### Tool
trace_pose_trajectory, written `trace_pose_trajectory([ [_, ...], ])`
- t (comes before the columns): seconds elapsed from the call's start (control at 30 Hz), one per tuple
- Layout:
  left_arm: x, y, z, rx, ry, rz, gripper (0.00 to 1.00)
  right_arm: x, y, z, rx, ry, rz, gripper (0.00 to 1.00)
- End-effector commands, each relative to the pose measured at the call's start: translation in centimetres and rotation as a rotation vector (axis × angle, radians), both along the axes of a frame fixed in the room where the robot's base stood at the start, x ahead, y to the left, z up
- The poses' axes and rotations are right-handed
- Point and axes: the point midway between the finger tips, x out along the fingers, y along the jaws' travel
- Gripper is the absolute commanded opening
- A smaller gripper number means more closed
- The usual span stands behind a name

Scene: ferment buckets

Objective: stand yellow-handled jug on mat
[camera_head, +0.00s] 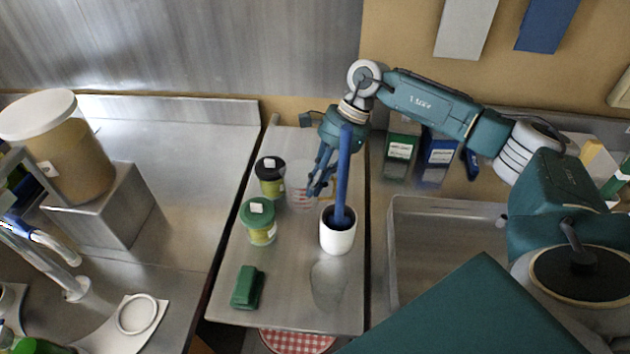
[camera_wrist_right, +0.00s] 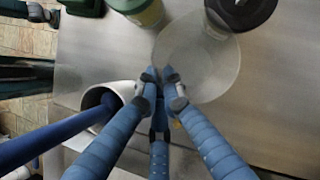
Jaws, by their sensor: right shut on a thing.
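A clear jug with red markings (camera_head: 300,196) stands out faintly on the narrow steel table, right of two lidded jars. In the right wrist view, its round translucent form (camera_wrist_right: 205,58) is just beyond the fingertips. My right gripper (camera_head: 318,188) is shut on the jug at its near side; the exact grip and any yellow handle are hard to make out. I cannot tell whether the jug's base touches the table. A red-and-white checked mat (camera_head: 296,342) shows partly below the table's front edge. My left gripper is not in view.
A white pot (camera_head: 338,238) holding a tall blue stick is close to the gripper. A black-lidded jar (camera_head: 270,177), a green-lidded jar (camera_head: 259,222) and a green block (camera_head: 247,288) are on the table. A translucent grey patch (camera_head: 328,286) is near its front. A sink (camera_head: 440,245) is right.

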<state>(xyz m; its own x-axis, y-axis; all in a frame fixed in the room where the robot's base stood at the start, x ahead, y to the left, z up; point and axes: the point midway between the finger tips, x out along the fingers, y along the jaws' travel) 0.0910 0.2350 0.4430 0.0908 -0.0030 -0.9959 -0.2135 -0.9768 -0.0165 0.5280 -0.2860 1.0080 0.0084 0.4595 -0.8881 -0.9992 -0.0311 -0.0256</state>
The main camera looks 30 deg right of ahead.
Motion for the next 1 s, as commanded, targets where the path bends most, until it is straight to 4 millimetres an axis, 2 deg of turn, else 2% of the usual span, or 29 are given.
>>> trace_pose_trajectory([
  [0.37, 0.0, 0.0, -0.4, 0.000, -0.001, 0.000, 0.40, 0.0, 0.0, -0.5, 0.000, -0.001, 0.000, 0.00],
  [0.4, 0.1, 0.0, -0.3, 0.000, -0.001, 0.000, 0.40, 0.0, 0.0, -0.5, 0.000, -0.001, 0.000, 0.10],
  [0.5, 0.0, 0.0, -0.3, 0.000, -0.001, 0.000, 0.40, 0.0, 0.0, -0.4, 0.000, -0.001, 0.000, 0.25],
  [0.87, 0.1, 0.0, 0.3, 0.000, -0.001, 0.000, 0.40, 0.0, 0.0, 0.1, 0.000, -0.001, 0.000, 0.25],
  [1.0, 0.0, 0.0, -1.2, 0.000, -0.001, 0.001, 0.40, 0.2, -1.0, 1.4, -0.001, -0.005, -0.003, 0.25],
])
